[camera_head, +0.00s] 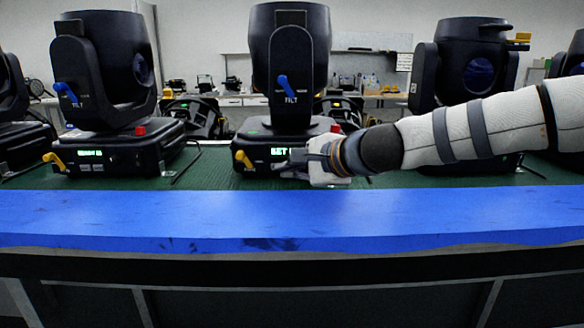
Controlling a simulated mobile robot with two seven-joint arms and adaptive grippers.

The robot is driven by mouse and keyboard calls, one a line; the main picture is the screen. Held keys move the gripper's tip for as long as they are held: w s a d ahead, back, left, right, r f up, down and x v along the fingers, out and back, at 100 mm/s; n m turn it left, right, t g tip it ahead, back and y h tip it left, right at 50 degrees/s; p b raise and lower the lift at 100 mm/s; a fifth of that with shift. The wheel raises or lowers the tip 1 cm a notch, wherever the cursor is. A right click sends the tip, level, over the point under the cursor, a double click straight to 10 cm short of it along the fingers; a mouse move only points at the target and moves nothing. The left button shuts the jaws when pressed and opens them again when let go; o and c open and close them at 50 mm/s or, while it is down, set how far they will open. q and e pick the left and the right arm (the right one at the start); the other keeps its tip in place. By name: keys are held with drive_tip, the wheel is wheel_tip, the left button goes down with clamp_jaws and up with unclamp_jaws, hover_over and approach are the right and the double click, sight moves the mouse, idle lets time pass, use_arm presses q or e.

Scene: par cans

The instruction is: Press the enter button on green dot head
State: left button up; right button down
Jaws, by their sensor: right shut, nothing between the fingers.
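The middle moving head (289,70) is black, with a blue tilt lever on its yoke. A small green mark (253,132) shows on the left of its base top. A lit green display (276,152) is on the base's front. My right gripper (283,171) is shut and empty, with its fingertips at the front panel just below the display. I cannot tell whether they touch a button. The gripper hides the right part of the panel, and the enter button cannot be made out. My left gripper is not in view.
Similar black heads stand at the left (102,70) and right (462,70) on the green surface (212,172). A yellow lever (242,159) sticks out beside the display. The blue front edge (200,215) of the table is clear.

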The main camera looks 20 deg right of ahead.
sight(291, 203)
drive_tip(key=shift+w, duration=0.25)
drive_tip(key=shift+s, duration=0.15)
idle(0.3)
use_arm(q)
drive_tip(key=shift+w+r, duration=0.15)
use_arm(e)
drive_tip(key=shift+s+a, duration=0.15)
drive_tip(key=shift+s, duration=0.5)
drive_tip(key=shift+s+a+p, duration=0.15)
drive_tip(key=shift+s+a, duration=0.1)
drive_tip(key=shift+s, duration=0.55)
drive_tip(key=shift+s+a+p, duration=0.15)
drive_tip(key=shift+s+a, duration=0.05)
drive_tip(key=shift+s, duration=0.6)
drive_tip(key=shift+s+a+p, duration=0.15)
drive_tip(key=shift+s+a, duration=0.1)
drive_tip(key=shift+s, duration=0.55)
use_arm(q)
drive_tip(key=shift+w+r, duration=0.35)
